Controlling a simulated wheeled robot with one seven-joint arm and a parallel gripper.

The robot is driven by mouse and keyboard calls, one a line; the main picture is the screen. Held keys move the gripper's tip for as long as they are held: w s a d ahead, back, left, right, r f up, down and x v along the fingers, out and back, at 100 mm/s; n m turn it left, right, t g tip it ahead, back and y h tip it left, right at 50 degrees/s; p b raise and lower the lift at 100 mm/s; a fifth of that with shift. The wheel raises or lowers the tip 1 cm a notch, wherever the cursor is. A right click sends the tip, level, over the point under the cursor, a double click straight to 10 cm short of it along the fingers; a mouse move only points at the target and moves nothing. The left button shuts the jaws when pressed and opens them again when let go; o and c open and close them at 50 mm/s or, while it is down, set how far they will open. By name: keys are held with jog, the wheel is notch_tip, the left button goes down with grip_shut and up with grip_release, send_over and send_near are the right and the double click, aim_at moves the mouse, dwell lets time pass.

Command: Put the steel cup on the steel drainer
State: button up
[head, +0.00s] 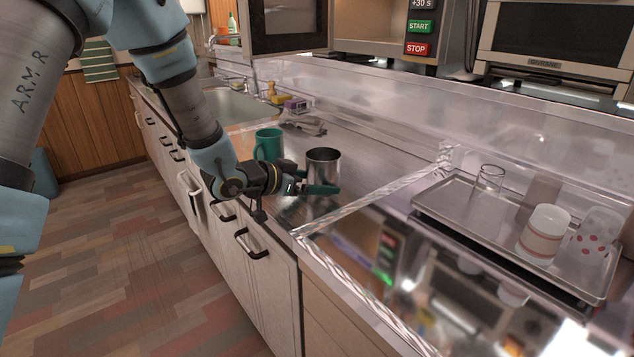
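The steel cup (323,165) stands upright on the counter in the head view, its open top facing up. My gripper (318,187) reaches in from the left at the cup's lower part. One finger shows in front of the cup's base; the other is hidden, so I cannot tell whether the fingers are closed on the cup. The steel drainer (456,226) is a shallow tray at the right. A clear glass, a white cup with bands, a red-dotted cup and a greyish cup stand on it.
A green mug (268,144) stands just behind and left of the steel cup. A raised clear edge (372,193) lies between the cup and the drainer. A sink (236,105) is farther back. The drainer's left front part is bare.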

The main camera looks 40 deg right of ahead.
jog(key=shift+o, duration=0.4)
jog(key=shift+r, duration=0.1)
jog(key=v, duration=1.2)
jog(key=w+a+f+n+t+y, duration=0.2)
jog(key=w+a+n+t+y, duration=0.25)
jog(key=w+a, duration=0.6)
jog(key=w+a+n+t+y, duration=0.35)
jog(key=a+n+y, duration=0.2)
jog(key=a, duration=0.95)
jog(key=s+a+f+n+g+y, duration=0.1)
jog(key=s+a+n+g+y, duration=0.2)
jog(key=s+a, duration=0.7)
jog(key=a+n+g, duration=0.2)
jog(key=a+n, duration=0.2)
jog(key=shift+s+g, duration=0.3)
jog(key=shift+s, duration=0.05)
jog(key=shift+f, duration=0.1)
